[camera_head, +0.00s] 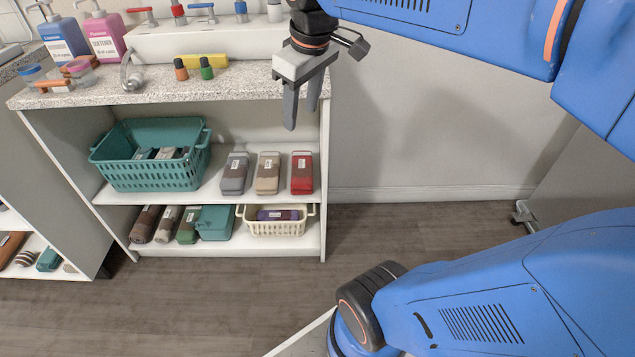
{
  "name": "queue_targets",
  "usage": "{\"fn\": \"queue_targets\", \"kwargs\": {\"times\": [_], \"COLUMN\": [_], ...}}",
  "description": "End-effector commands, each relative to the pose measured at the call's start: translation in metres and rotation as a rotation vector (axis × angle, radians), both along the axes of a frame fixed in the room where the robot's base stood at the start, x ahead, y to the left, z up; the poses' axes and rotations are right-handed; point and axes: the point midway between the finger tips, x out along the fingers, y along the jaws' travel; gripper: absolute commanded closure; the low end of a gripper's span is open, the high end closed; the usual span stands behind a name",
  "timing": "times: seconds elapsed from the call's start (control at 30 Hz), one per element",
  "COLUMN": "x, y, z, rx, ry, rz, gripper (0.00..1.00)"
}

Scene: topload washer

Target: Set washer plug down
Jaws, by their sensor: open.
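My gripper (302,107) hangs at the right end of the speckled counter (235,83), fingers pointing down in front of its edge. The fingers are apart and I see nothing between them. I cannot tell for sure which thing is the washer plug. A small orange piece (181,70) and a small green piece (206,70) stand on the counter, left of my gripper. A yellow piece (215,60) lies just behind them. A grey curved fitting (131,76) is further left.
A white panel (200,41) with coloured taps stands along the counter's back. Blue (62,38) and pink (102,37) bottles stand at the left. Shelves below hold a teal basket (150,174), a cream basket (275,227) and several packets.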

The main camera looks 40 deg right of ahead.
Motion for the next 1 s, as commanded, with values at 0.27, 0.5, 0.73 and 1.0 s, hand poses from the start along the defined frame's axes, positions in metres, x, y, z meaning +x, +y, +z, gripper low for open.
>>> {"fn": "queue_targets", "kwargs": {"times": [0.27,0.5,0.73,1.0], "x": [-0.072,-0.098,-0.100,-0.100], "y": [0.024,0.030,0.031,0.031], "z": [-0.081,-0.119,-0.123,-0.123], "rx": [0.084,0.131,0.137,0.136], "ry": [-0.097,-0.138,-0.142,-0.141], "rz": [-0.199,-0.289,-0.299,-0.299], "gripper": [0.54,0.54,0.54,0.54]}}
